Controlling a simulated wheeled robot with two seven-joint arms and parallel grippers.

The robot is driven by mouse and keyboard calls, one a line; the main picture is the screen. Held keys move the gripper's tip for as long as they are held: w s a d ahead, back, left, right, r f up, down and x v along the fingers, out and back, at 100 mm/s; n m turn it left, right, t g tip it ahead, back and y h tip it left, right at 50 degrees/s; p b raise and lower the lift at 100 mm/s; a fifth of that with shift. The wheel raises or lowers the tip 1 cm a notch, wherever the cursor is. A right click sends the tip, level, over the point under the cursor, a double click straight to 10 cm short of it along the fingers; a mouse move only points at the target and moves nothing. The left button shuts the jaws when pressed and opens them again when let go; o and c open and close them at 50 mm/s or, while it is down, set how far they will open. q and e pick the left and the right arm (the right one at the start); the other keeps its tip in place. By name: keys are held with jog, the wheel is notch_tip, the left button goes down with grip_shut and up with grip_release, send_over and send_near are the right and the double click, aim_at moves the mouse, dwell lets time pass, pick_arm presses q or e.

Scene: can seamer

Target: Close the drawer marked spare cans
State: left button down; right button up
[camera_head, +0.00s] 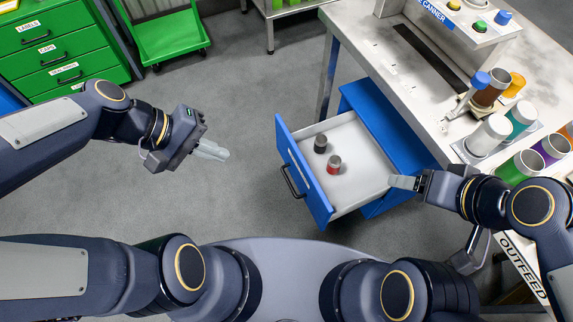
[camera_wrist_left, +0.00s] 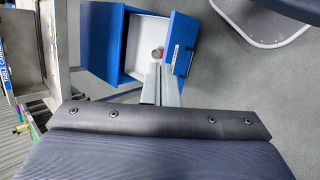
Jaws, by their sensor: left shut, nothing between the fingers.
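The blue drawer (camera_head: 304,175) stands pulled out from a blue cabinet under the bench. Its white inside holds two small cans, one dark (camera_head: 320,143) and one red and grey (camera_head: 334,165). The front has a dark bar handle (camera_head: 292,182). In the left wrist view the drawer front (camera_wrist_left: 181,45) carries a white label too small to read. My left gripper (camera_head: 222,153) is shut and empty over the floor, left of the drawer front and apart from it. My right gripper (camera_head: 392,182) is by the drawer's right side near the cabinet; whether it touches is unclear.
The workbench (camera_head: 395,90) stands right of the drawer, with colored cups (camera_head: 489,135) and a canner on top. A green drawer cabinet (camera_head: 62,50) and a green cart (camera_head: 160,38) stand at the back left. The floor in front of the drawer is clear.

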pick_arm(q)
jog(key=w+d+f+n+h+b, duration=0.1)
jog(key=w+f+n+h+b, duration=0.35)
jog(key=f, duration=0.65)
jog(key=w+f+n+h+b, duration=0.2)
jog(key=w+f+n+b, duration=0.25)
jog(key=f+b, duration=0.4)
jog(key=n+t+h+b, duration=0.1)
jog(key=n+t+b, duration=0.6)
jog(key=n, duration=0.2)
send_near(293, 149)
jog(key=b+x, duration=0.3)
jog(key=x, duration=0.3)
jog(key=shift+w+d, duration=0.1)
jog(key=shift+d, duration=0.35)
pick_arm(e)
notch_tip(293, 149, down, 26)
jog(key=shift+r, duration=0.1)
